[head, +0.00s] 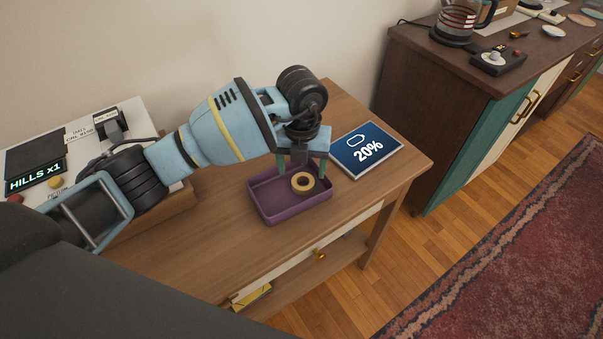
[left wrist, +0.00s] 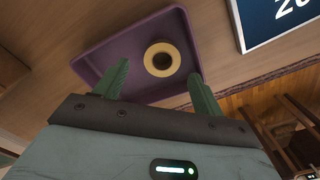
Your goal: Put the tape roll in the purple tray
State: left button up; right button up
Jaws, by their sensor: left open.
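The purple tray (head: 262,207) sits on the wooden side table, and it also shows in the left wrist view (left wrist: 110,62). The yellow tape roll (head: 303,183) appears to lie flat in the tray's right part, with its dark hole facing up. It also shows in the left wrist view (left wrist: 162,59), inside the tray's outline. My left gripper (head: 302,167) is open just above the roll. In the left wrist view its green fingers (left wrist: 160,72) are spread apart, clear of the roll on both sides. My right gripper is not in view.
A tablet reading 20% (head: 366,149) lies right of the tray on the table (head: 225,240). A white device with a small screen (head: 40,160) stands at the left. A dark cabinet (head: 450,90) with a coffee pot (head: 462,20) stands at the right. The table's front is clear.

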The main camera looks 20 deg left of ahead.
aim_at(302, 182)
pick_arm(q)
notch_tip(302, 182, up, 8)
jog(key=shift+r, duration=0.15)
dwell(0.4)
